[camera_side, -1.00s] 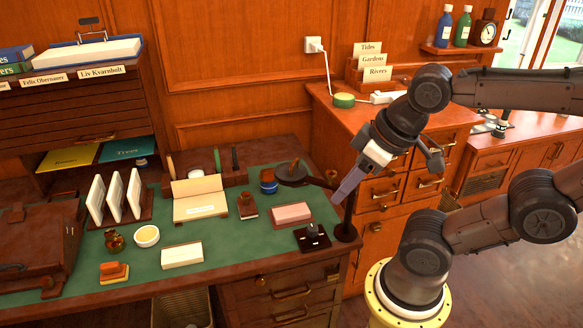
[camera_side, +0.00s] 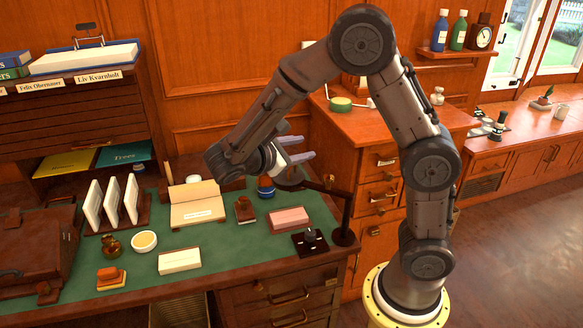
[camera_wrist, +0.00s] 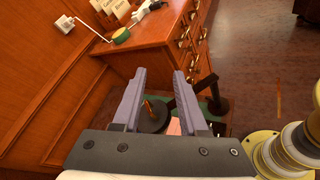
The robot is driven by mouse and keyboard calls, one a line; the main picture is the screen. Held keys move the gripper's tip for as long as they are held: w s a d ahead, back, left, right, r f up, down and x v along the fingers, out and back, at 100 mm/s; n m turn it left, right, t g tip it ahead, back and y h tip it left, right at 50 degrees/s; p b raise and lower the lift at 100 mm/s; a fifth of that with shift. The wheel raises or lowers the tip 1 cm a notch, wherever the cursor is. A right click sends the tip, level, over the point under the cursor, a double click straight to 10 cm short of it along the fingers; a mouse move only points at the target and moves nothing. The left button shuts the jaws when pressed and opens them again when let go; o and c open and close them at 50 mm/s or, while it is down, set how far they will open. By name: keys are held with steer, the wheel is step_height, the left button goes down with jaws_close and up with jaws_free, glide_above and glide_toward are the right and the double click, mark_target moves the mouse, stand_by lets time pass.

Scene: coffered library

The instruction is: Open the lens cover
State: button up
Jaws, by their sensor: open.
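The lens cover is a dark round disc (camera_side: 289,182) at the end of a jointed arm on a dark stand (camera_side: 346,236) at the desk's right end. The disc appears to lie flat and closed over the lens, which I cannot see. My gripper (camera_side: 308,148) is open and empty, above and beside the disc, fingers pointing right. In the wrist view my gripper (camera_wrist: 160,74) shows nothing between its tips.
On the green desk top are a pink block (camera_side: 289,218), a dark stamp block (camera_side: 311,241), a brown stamp (camera_side: 244,209) and an open card box (camera_side: 196,204). A wooden cabinet (camera_side: 375,150) stands just right of the desk. Free room lies above the desk.

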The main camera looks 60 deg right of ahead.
steer(key=w+a+f+n+t+h, duration=0.1)
steer(key=w+a+f+n+h, duration=0.15)
steer(key=w+f, duration=0.25)
steer(key=n+t+h, duration=0.1)
steer(key=n+t, duration=0.1)
steer(key=n, duration=0.3)
glide_toward(288, 171)
steer(key=shift+m, duration=0.25)
steer(key=d, duration=1.2)
steer(key=shift+w+d+f, duration=0.15)
steer(key=shift+d+f, duration=0.05)
jaws_close()
steer(key=shift+w+t, duration=0.1)
steer(key=shift+t, duration=0.3)
